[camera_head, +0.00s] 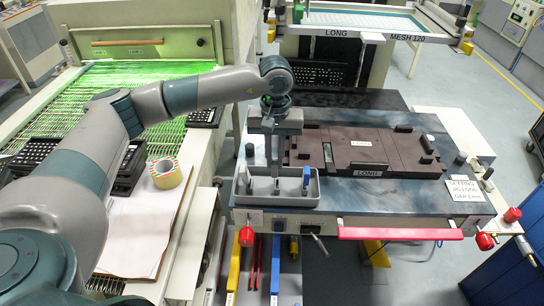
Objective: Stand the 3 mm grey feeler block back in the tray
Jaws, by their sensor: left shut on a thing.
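The grey tray (291,199) stands at the front left corner of the blue-grey machine table. A pale block (244,176) stands at its left end and a blue block (306,176) at its right end. My left gripper (271,160) points down over the tray's middle. It is shut on a thin grey piece, which I take to be the grey feeler block (275,184), low at the tray. The fingers partly hide it, and I cannot tell whether its foot touches the tray floor. My right gripper is not in view.
Right of the tray, a dark brown fixture (400,155) marked LONG lies on the table (345,190). A red bar (398,233) runs along the front edge. A tape roll (167,173) and paper (135,225) lie on the left bench. My left arm spans above that bench.

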